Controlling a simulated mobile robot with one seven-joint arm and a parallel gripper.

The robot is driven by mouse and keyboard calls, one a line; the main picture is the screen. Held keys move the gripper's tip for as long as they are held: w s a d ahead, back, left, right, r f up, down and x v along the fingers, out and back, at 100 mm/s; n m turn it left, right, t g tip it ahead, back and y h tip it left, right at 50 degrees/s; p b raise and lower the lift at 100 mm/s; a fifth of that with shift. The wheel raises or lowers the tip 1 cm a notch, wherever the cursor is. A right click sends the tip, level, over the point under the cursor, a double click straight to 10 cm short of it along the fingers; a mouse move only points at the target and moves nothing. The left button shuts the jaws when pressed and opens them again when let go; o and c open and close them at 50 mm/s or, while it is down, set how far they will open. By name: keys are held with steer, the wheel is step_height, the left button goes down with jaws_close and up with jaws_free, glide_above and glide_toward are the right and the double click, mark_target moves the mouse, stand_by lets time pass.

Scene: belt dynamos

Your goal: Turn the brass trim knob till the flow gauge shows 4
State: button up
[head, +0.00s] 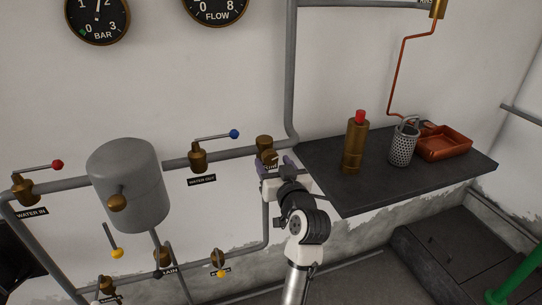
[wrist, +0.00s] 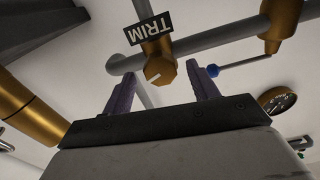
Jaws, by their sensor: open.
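The brass trim knob (wrist: 160,71) is in the wrist view, below the TRIM label (wrist: 150,28), with a white pointer line on its face. My gripper (wrist: 163,88) is open, with one purple finger on each side of the knob in the picture. I cannot tell whether the fingers touch it. In the head view my gripper (head: 270,172) is at the brass trim fitting (head: 264,142) on the grey pipe, and partly hides it. The flow gauge (head: 216,10) is cut by the top edge; 0 and 8 show, but its needle is not in view.
The blue-ended water-out lever (head: 215,137) is left of my gripper, beyond it the grey tank (head: 127,185). A dark shelf (head: 345,198) at right bears a brass bottle (head: 355,146), a perforated cup (head: 403,147) and an orange tray (head: 444,147). A bar gauge (head: 97,20) hangs upper left.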

steer(key=shift+x, duration=1.4)
steer(key=shift+c, duration=0.5)
steer(key=c, duration=0.9)
